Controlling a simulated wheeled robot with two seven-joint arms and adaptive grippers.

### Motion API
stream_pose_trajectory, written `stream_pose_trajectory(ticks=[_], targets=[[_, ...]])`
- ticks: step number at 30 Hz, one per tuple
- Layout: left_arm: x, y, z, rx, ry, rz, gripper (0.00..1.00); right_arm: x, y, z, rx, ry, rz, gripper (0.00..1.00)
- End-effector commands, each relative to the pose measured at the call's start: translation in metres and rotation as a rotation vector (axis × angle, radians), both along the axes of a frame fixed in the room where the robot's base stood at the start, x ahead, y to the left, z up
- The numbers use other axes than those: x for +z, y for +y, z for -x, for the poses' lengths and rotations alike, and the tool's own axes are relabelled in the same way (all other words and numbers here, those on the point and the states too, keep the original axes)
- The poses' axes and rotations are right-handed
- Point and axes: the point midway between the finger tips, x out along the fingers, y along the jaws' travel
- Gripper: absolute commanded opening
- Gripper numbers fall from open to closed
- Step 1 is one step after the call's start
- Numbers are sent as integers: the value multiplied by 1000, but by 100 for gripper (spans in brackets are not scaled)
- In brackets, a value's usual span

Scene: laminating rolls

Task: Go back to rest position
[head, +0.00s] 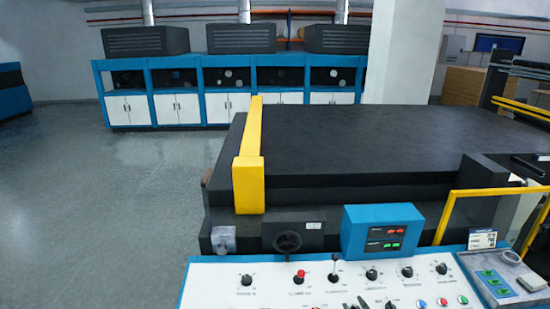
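The tips of what appears to be my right gripper (374,304) show as small dark shapes at the bottom edge of the head view, over the white control panel (215,285). The rest of that gripper is cut off by the frame, so I cannot tell how far apart its fingers are. No held object shows there. My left gripper is not in view.
The panel carries knobs, a red button (300,275) and a blue display box (382,233). Behind it stands a large black machine bed (380,140) with a yellow bar (250,160). Blue-framed cabinets (230,108) line the back wall. Grey floor (100,200) is clear on the left.

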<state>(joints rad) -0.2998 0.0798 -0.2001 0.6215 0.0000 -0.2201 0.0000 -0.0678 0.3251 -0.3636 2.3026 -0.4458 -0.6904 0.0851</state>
Motion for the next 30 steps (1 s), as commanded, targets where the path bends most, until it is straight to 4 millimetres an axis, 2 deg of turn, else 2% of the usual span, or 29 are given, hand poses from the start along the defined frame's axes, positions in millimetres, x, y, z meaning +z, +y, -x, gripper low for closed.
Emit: stream_pose_trajectory(ticks=[1,5,6,9,12,15,18,27,30], targets=[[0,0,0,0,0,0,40,-30,-20,11,-53,91,-34,25],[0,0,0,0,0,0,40,-105,-63,50,-176,331,-112,25],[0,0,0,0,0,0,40,-128,-74,66,-211,405,-134,25],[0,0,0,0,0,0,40,-179,-96,111,-291,588,-186,25],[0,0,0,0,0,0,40,-217,-109,156,-349,743,-230,25],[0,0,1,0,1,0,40,-244,-116,195,-390,865,-260,25],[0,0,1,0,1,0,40,-262,-119,228,-420,962,-285,25],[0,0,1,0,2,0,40,-296,-120,316,-485,1205,-347,25],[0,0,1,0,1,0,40,-322,-119,310,-481,1219,-344,25]])
